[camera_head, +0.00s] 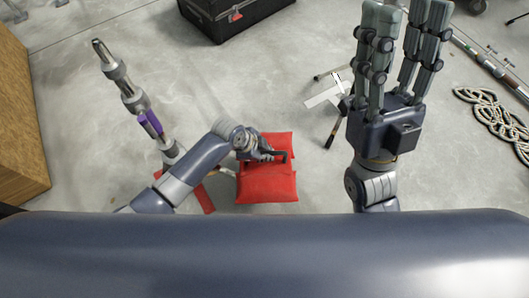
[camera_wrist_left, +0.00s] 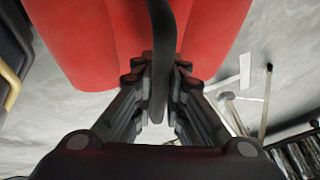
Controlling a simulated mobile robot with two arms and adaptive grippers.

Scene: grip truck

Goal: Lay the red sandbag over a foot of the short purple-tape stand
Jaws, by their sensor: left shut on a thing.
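The red sandbag (camera_head: 267,186) has two lobes joined by a dark strap handle (camera_head: 279,156). My left gripper (camera_head: 264,151) is shut on that handle. In the left wrist view the fingers (camera_wrist_left: 160,95) close around the strap (camera_wrist_left: 161,60), with the red bag (camera_wrist_left: 80,40) beyond. I cannot tell whether the bag is clear of the floor. The short stand (camera_head: 128,92), with purple tape (camera_head: 150,122) on its silver column, is left of the bag. My left forearm hides much of its base. My right gripper (camera_head: 400,22) is open and empty, fingers pointing up the picture.
Red strips (camera_head: 203,198) lie on the floor left of the bag. A black case (camera_head: 235,15) stands at the top, a wooden box (camera_head: 18,120) at left. Coiled rope (camera_head: 492,115) and poles lie at right. Grey floor between stand and case is clear.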

